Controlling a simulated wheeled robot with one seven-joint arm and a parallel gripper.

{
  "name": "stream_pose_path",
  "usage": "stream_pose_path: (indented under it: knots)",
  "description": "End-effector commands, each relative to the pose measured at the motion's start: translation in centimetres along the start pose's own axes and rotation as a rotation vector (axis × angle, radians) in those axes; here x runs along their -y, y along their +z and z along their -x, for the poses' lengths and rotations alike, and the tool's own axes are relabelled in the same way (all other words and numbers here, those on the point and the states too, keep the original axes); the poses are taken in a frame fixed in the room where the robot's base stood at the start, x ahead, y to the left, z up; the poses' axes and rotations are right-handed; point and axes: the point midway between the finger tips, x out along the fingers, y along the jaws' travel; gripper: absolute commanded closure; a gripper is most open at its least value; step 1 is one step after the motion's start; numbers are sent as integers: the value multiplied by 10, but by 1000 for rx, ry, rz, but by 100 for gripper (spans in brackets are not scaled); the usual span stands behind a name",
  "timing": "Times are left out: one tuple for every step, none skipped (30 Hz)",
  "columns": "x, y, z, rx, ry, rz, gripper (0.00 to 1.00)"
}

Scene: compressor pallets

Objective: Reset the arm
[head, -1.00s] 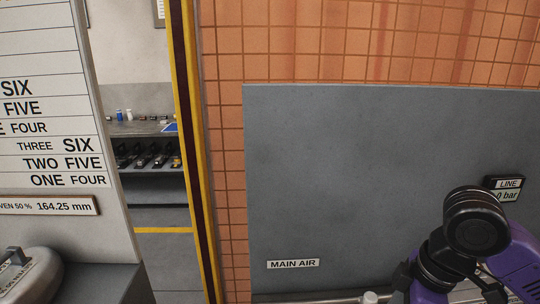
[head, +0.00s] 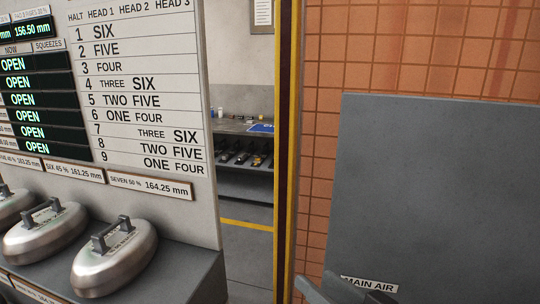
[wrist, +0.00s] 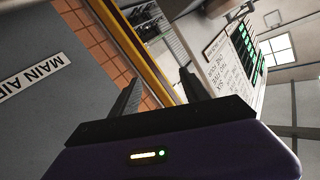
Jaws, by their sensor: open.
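My gripper (wrist: 157,92) shows in the wrist view with its two dark fingers apart and nothing between them. Behind the fingers are the orange tiled wall and the yellow-edged doorway. The grey panel with the MAIN AIR label (wrist: 30,78) is at the left of that view, tilted. In the head view only a small grey part of my arm shows at the bottom, near the MAIN AIR label (head: 370,284).
A white board (head: 145,100) with a halt table and green OPEN displays stands at the left. Several silver lidded vessels (head: 115,262) sit on a grey ledge below it. Past the yellow-black door post (head: 285,150) is a shelf (head: 245,150) with small items.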

Motion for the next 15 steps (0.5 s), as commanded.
stream_pose_path:
  knots:
    - [3,9,1,-36,20,-52,46]
    - [3,13,2,-57,36,-77,46]
    - [3,19,5,-83,59,-107,46]
    - [2,24,8,-101,79,-128,46]
    - [1,30,11,-118,99,-148,46]
    - [0,39,16,-136,127,-173,46]
    - [-1,46,20,-147,149,-190,46]
    - [-2,54,24,-158,172,-206,46]
    - [-3,64,31,-170,203,-224,46]
    - [-4,72,37,-177,227,-236,46]
    - [-5,80,44,-183,251,-246,46]
    - [-6,92,53,-188,284,-256,46]
    - [-7,101,60,-190,309,-262,46]
    - [-8,110,68,-191,333,-266,46]
    - [-8,122,79,-190,366,-267,46]
